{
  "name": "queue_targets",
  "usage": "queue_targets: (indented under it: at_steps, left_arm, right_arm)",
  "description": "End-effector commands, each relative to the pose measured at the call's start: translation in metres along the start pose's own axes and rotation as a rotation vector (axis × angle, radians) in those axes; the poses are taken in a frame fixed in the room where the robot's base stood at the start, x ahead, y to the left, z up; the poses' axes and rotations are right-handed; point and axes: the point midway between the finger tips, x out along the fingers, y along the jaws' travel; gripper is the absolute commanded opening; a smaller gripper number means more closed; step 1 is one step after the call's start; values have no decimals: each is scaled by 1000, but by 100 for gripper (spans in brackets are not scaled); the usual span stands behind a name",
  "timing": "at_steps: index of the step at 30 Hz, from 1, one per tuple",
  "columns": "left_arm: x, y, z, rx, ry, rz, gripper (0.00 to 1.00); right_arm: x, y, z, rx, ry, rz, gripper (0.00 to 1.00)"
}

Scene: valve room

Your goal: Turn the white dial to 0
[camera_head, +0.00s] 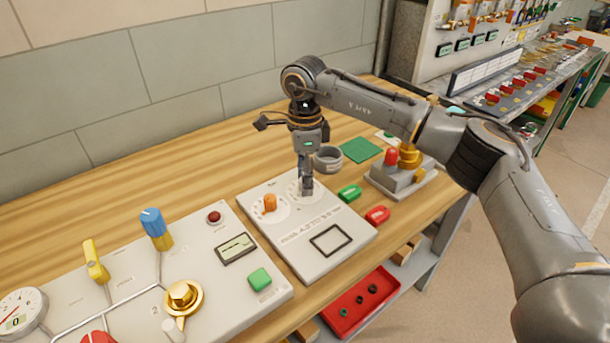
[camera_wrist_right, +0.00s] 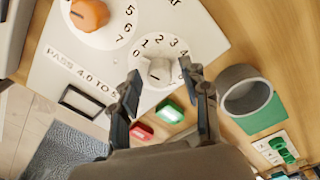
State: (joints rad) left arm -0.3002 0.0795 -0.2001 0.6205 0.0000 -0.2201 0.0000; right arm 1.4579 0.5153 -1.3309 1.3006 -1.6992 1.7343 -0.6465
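The white dial (camera_wrist_right: 158,72) is a small pale knob on a round scale with black numbers, on a light panel (camera_head: 310,262). In the wrist view the numbers 0 to 4 show around its far side; which number it points to is hard to tell. My right gripper (camera_head: 306,188) points down over the dial and hides most of it in the head view. In the wrist view its two fingers are apart, one on each side of the dial, with a gap visible; it is open. My left gripper is not in view.
An orange dial (camera_head: 269,203) sits left of the gripper on the same panel. A green block (camera_head: 349,193), a red block (camera_head: 377,215) and a grey ring-shaped cup (camera_head: 328,158) are close on the right. A larger valve panel (camera_head: 215,295) stands to the left.

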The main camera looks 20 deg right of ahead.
Motion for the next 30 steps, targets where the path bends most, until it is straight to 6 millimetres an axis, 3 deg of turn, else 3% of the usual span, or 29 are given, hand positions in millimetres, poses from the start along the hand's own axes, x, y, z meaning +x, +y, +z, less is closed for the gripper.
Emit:
queue_targets:
  at_steps: [11, 24, 30]
  left_arm:
    - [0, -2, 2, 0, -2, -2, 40]
    - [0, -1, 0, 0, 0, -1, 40]
    - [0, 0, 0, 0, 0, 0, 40]
  right_arm:
    - [-8, -1, 0, 1, -1, -2, 48]
    - [-93, -1, 1, 1, -2, -3, 48]
    - [-116, 0, 0, 0, -1, -1, 48]
